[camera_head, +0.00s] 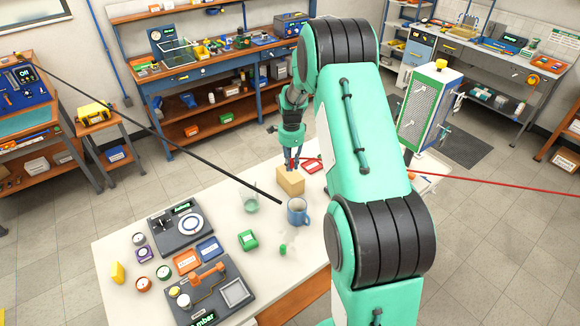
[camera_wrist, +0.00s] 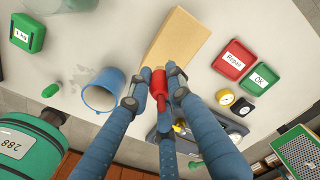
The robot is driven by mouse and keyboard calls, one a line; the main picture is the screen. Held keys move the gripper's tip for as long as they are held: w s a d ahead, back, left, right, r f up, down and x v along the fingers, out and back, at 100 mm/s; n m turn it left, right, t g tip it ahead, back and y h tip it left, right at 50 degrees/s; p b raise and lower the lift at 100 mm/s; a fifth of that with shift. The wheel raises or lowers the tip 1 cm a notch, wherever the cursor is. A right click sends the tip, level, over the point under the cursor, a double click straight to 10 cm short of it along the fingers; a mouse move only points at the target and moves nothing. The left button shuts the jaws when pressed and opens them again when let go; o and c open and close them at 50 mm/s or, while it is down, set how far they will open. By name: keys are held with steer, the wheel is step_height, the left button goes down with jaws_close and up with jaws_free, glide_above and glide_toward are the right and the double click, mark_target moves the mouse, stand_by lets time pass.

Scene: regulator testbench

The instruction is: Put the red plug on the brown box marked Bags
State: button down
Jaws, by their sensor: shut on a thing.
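The red plug (camera_wrist: 158,84) is between the blue fingers of my gripper (camera_wrist: 153,90) in the wrist view. My gripper is shut on it. In the wrist view the plain-sided box (camera_wrist: 176,42) lies just beyond the plug, whose tip overlaps the box's near end. I cannot tell whether the plug touches the box. No Bags marking is readable on the faces I see.
A blue mug (camera_head: 297,211) and a clear glass (camera_head: 251,203) stand near the box. Red Repair (camera_wrist: 234,59) and green OK (camera_wrist: 260,79) trays lie on its other side. A green weight (camera_head: 248,240) and test devices (camera_head: 210,291) occupy the table's front left.

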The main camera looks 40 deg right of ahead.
steer(key=shift+w+d+f, duration=0.1)
steer(key=shift+w+d, duration=0.2)
steer(key=shift+w, duration=0.3)
steer(key=shift+w+d, duration=0.25)
steer(key=shift+w, duration=0.35)
steer(key=shift+f, duration=1.75)
steer(key=shift+f, duration=0.15)
steer(key=c, duration=1.6)
jaws_free()
step_height(320, 180, up, 12)
steer(key=shift+r, duration=0.15)
